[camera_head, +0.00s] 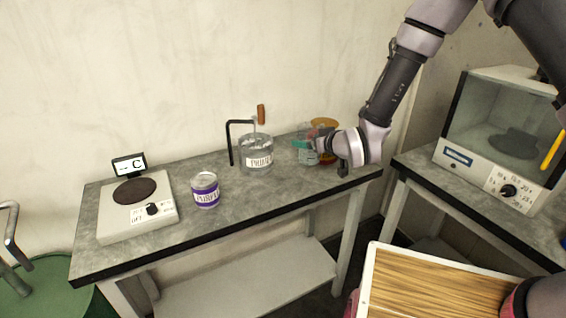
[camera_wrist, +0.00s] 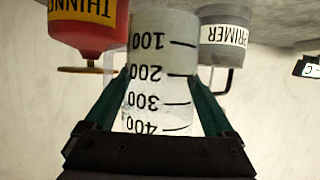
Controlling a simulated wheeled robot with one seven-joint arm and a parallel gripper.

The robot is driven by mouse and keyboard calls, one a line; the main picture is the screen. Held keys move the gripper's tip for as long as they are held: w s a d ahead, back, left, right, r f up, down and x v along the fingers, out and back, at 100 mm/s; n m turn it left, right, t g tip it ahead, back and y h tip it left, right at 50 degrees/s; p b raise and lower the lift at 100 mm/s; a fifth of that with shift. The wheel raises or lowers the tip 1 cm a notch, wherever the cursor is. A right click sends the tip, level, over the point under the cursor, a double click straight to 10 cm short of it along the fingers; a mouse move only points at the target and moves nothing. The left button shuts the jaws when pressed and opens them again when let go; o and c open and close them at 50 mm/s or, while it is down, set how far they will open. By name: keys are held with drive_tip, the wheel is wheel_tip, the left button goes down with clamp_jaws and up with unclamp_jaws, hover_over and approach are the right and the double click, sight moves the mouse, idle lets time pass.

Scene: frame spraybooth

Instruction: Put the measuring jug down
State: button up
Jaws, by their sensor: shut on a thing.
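The measuring jug (camera_wrist: 158,60) is a clear, pale cylinder with black marks from 100 to 400. It stands between the two green fingers of my gripper (camera_wrist: 162,78) in the wrist view, which is upside down. My gripper is shut on it. In the head view my gripper (camera_head: 309,146) is over the right end of the grey bench (camera_head: 240,205), and the jug (camera_head: 308,158) is partly hidden by it. The jug looks upright and close to the bench top. I cannot tell whether its base touches.
A red thinner container (camera_wrist: 88,28) is close beside the jug; a grey primer pot (camera_wrist: 222,35) is on the other side. A glass-fronted oven (camera_head: 505,130) is on the right bench.

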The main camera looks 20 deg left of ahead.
sight(308, 159)
wheel_tip(308, 159, down, 7)
drive_tip(key=shift+r, duration=0.2)
drive_tip(key=shift+f, duration=0.2)
drive_tip(key=o, duration=1.3)
drive_tip(key=shift+r, duration=0.2)
drive_tip(key=v, duration=1.2)
